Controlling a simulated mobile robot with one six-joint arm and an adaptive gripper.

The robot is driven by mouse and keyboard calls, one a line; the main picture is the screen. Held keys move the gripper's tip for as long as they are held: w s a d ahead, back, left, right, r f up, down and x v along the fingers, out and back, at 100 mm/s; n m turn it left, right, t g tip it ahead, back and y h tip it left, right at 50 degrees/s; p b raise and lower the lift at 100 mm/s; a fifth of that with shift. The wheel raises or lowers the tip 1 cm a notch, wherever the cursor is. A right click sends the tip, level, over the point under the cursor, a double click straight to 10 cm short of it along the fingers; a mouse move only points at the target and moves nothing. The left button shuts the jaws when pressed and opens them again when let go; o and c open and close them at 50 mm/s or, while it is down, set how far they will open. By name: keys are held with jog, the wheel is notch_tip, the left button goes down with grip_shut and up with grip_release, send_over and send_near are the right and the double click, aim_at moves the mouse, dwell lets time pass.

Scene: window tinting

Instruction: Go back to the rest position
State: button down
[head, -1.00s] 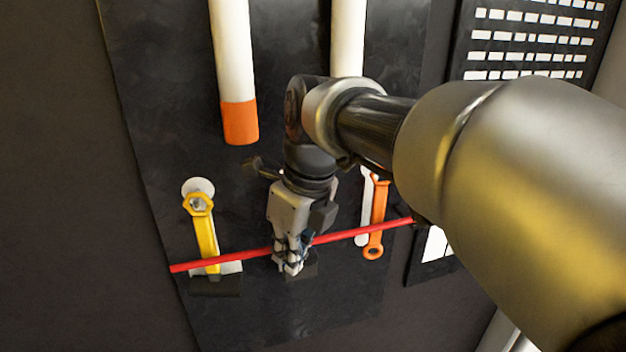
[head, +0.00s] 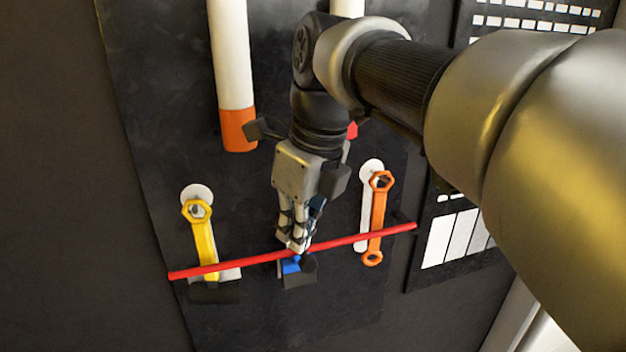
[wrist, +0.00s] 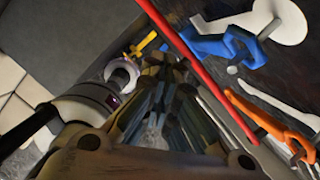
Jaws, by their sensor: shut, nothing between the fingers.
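My gripper (head: 297,246) is shut and empty, pointing down the dark panel in the head view. Its fingertips overlap a long red rod (head: 212,268) there; I cannot tell whether they touch. In the wrist view the closed fingers (wrist: 165,72) lie beside the red rod (wrist: 195,62). A blue wrench (wrist: 222,46) hangs near a white round disc in that view.
A yellow wrench (head: 204,240) hangs at left and an orange wrench (head: 377,220) at right. A white tube with an orange end (head: 238,130) is above. A black panel with white rectangles (head: 455,238) is at right.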

notch_tip(320, 180, up, 5)
jog(key=s+d+f+n+t+b, duration=0.1)
jog(key=s+d+f+n+b, duration=0.5)
jog(key=f+b, duration=0.5)
jog(key=s+d+f+n+t+h+b, duration=0.1)
jog(key=s+d+f+n+b, duration=0.4)
jog(key=f, duration=1.9)
jog(key=s+d+f+n+h+b, duration=0.1)
jog(key=s+d+f+n+b, duration=0.5)
jog(key=f+n+b, duration=0.8)
notch_tip(320, 180, down, 3)
jog(key=b, duration=0.2)
jog(key=shift+s+d+f+t+b, duration=0.15)
jog(key=shift+s+d+t+b, duration=0.15)
jog(key=shift+t, duration=0.1)
